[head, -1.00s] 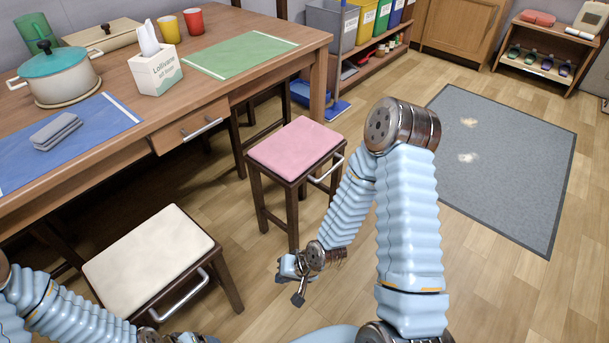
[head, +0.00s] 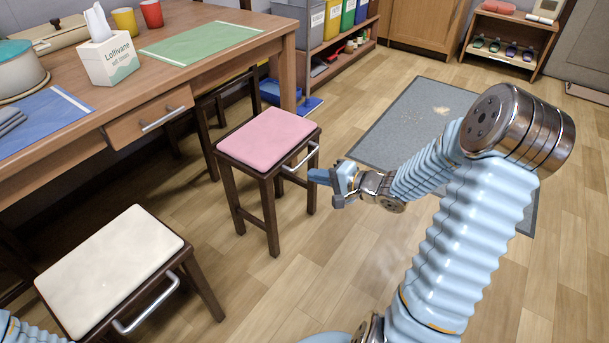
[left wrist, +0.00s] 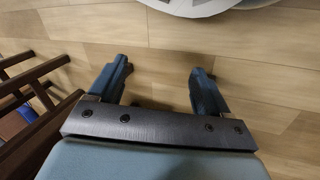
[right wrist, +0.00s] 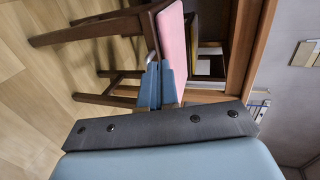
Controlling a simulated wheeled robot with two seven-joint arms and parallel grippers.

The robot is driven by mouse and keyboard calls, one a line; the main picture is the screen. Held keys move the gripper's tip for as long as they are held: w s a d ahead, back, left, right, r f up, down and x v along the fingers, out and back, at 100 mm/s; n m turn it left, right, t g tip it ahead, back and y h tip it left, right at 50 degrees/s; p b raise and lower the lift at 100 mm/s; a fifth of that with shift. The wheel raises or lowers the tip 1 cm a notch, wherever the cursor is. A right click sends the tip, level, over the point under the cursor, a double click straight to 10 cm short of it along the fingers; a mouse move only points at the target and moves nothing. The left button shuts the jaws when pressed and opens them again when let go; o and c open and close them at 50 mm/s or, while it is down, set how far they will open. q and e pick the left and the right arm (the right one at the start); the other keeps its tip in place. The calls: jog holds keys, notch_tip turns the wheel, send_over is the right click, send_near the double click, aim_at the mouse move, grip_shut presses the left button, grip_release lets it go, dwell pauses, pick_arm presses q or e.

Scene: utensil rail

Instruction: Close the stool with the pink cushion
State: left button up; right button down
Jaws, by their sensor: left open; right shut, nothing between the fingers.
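The stool with the pink cushion (head: 267,138) stands upright on dark wooden legs beside the table's right end. A silver bar handle (head: 300,157) is on its side facing me. My right gripper (head: 316,176) is shut and empty, its tips pointing left, close to the handle. In the right wrist view the shut fingers (right wrist: 160,88) reach up near the handle and the pink cushion (right wrist: 172,42); I cannot tell whether they touch. My left gripper (left wrist: 160,75) is open and empty above the floor in the left wrist view.
A stool with a cream cushion (head: 110,268) and a similar handle stands at the lower left. The wooden table (head: 215,72) lies behind both stools, with a drawer (head: 150,115). A grey mat (head: 400,130) and open floor lie to the right.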

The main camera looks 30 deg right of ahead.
jog(key=b, duration=0.3)
send_near(272, 163)
jog(key=x, duration=0.5)
jog(key=shift+f, duration=0.4)
jog(key=shift+w+a, duration=0.25)
jog(key=shift+w, duration=0.3)
pick_arm(q)
jog(key=f, duration=0.3)
jog(key=shift+s+d+f, duration=0.1)
jog(key=shift+d+f, duration=0.1)
jog(key=shift+f, duration=0.2)
pick_arm(e)
jog(key=shift+w+r, duration=0.1)
